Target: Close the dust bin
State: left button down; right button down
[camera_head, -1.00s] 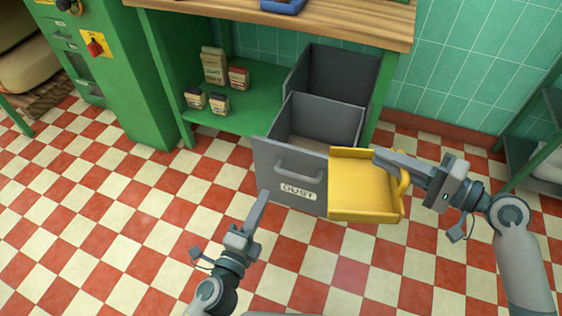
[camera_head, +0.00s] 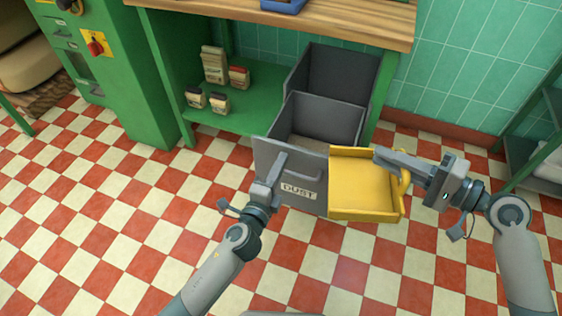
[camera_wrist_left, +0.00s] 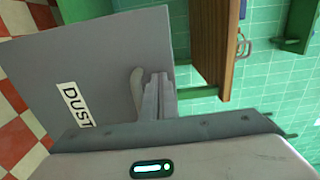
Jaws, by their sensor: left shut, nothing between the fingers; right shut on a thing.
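The dust bin is a grey drawer with a "DUST" label on its front panel (camera_head: 262,168). It stands pulled out under the wooden worktop, its inner compartment (camera_head: 318,118) open at the top. My left gripper (camera_head: 281,158) is shut and empty, at the front panel by the handle and partly covering it. In the left wrist view its fingertips (camera_wrist_left: 160,80) are beside the pale handle (camera_wrist_left: 137,92); whether they touch is unclear. My right gripper (camera_head: 380,155) is shut on the yellow dustpan (camera_head: 355,198), at its upper right edge. The dustpan is right beside the bin front.
The grey housing (camera_head: 345,75) is behind the bin. Several small packets and jars, such as a tall packet (camera_head: 214,66), stand on the green shelf (camera_head: 245,105) to the left. The chequered floor (camera_head: 110,220) is clear in front. A shelf rack (camera_head: 525,150) stands at right.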

aim_at(379, 184)
pick_arm(q)
jog(key=shift+w+d, duration=0.1)
jog(key=shift+w, duration=0.2)
jog(key=shift+w, duration=0.1)
